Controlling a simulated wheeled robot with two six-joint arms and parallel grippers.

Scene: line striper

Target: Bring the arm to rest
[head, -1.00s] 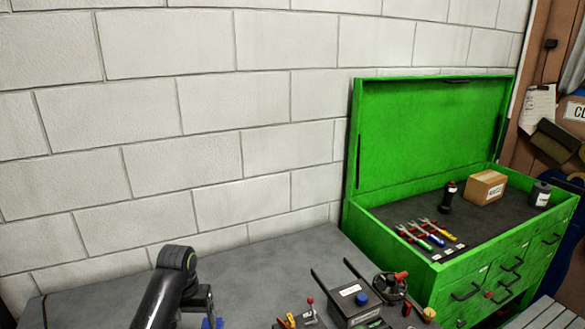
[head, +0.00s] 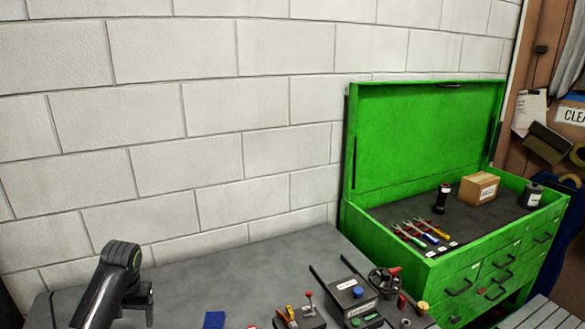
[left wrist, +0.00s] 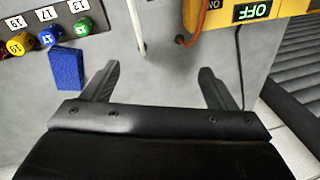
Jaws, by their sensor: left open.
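My left arm comes in at the lower left of the head view, black with a rounded joint. My left gripper (head: 141,302) hangs over the grey bench top (head: 262,262), its lower part cut off by the picture edge. In the left wrist view the left gripper (left wrist: 158,84) has its two fingers wide apart, with only bare grey surface between them. A blue block (left wrist: 66,68) lies outside the fingers, to their left. It also shows in the head view (head: 213,320), right of the gripper and apart from it. My right gripper is not in view.
A device with a blue knob (head: 357,292) and a small holder with a red-topped lever (head: 308,296) stand on the bench. An open green tool chest (head: 425,140) stands at right. The left wrist view shows numbered coloured knobs (left wrist: 50,38) and a yellow box (left wrist: 250,10).

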